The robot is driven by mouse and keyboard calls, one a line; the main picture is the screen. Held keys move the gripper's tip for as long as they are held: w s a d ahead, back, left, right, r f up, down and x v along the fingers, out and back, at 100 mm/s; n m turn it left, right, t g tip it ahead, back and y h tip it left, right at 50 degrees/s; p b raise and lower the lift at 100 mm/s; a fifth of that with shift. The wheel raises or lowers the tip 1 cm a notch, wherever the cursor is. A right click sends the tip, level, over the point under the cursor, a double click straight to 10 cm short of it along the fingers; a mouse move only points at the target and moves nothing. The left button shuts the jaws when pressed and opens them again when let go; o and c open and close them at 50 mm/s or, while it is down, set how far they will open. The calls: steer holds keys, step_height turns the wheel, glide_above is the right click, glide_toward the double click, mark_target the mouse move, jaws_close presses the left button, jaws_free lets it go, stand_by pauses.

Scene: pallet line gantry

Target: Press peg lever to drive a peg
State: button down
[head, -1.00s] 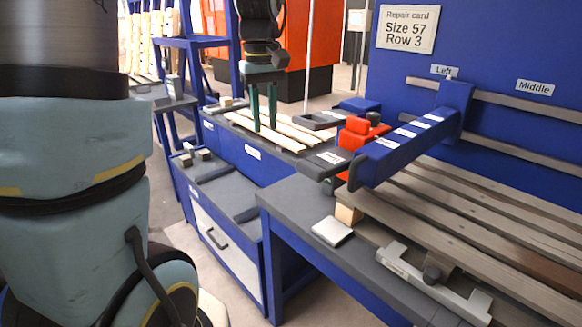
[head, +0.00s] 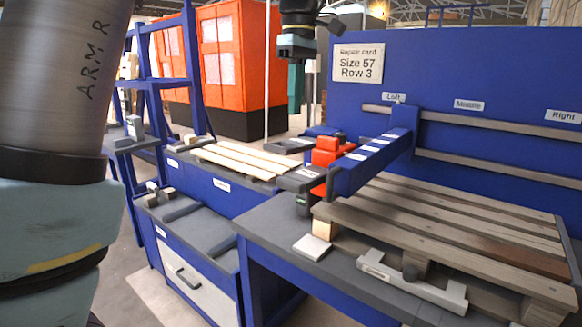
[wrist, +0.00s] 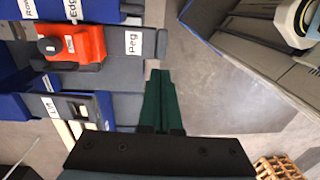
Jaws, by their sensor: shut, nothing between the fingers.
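The peg lever (wrist: 133,75) is a dark grey bar with a white "Peg" label in the wrist view. It sticks out from the orange-red head unit (wrist: 75,45), which has a black knob. In the head view the dark lever (head: 298,181) reaches left from the orange-red unit (head: 324,156) on the blue gantry arm (head: 372,158). My gripper's green fingers (wrist: 160,76) are together and empty, beside the lever in the wrist view and not touching it as far as I can see. In the head view the fingers (head: 296,84) hang above and behind the lever.
A slatted wooden pallet (head: 440,222) lies on the dark bench under the gantry. A wooden block and a white square pad (head: 312,246) are at its near corner. A grey clamp bar (head: 410,283) lies along the pallet's front. Loose boards (head: 240,161) lie on the side bench.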

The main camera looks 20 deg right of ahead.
mark_target(291, 179)
steer(key=f, duration=0.4)
steer(key=f+p, duration=0.1)
steer(key=f, duration=0.4)
steer(key=a+f+p, duration=0.1)
steer(key=f, duration=0.4)
steer(key=shift+s, duration=0.25)
